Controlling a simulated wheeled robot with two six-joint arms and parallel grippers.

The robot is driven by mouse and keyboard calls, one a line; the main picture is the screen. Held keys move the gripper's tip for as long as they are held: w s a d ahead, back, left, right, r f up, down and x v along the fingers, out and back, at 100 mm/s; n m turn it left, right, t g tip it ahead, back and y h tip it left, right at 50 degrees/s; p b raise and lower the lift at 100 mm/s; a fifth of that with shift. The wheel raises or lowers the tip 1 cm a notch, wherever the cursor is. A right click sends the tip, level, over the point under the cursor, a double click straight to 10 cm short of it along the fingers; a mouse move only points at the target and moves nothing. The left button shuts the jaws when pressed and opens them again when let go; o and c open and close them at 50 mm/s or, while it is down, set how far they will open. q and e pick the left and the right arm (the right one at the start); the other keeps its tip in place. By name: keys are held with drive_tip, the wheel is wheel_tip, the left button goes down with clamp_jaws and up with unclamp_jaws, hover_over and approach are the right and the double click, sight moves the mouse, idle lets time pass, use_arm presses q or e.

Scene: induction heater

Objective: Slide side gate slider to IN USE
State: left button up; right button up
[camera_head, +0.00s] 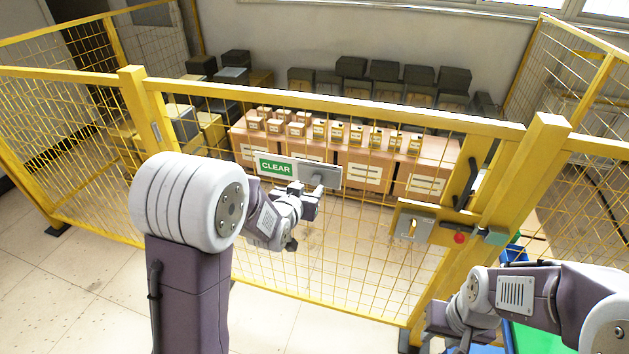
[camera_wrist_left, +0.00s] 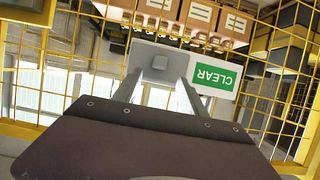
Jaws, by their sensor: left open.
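The side gate slider sign hangs on the yellow mesh gate. Its white panel with a green CLEAR label (camera_head: 275,167) is exposed on the left, and a grey slider plate (camera_head: 322,176) covers the right part. In the left wrist view the CLEAR label (camera_wrist_left: 214,76) appears upside down beside the grey plate with its small square knob (camera_wrist_left: 159,62). My left gripper (camera_head: 318,191) is open in front of the plate. Its two fingers (camera_wrist_left: 158,84) point at the plate on either side of the knob; contact is unclear. My right gripper (camera_head: 440,328) is low at the right, its fingertips unclear.
The gate has a latch plate (camera_head: 413,226), a black handle (camera_head: 470,182) and a red knob (camera_head: 460,238) at its right post. Behind the mesh stand cardboard boxes (camera_head: 365,176) and dark crates. A blue and green bin is at the lower right.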

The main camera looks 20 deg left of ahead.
sight(315, 181)
use_arm(q)
drive_tip(key=p+x, duration=0.1)
drive_tip(key=x, duration=0.6)
drive_tip(key=shift+w+d+f, duration=0.1)
drive_tip(key=shift+w+f, duration=0.05)
drive_tip(key=shift+w, duration=0.15)
drive_tip(key=shift+s, duration=0.1)
clamp_jaws()
idle(0.8)
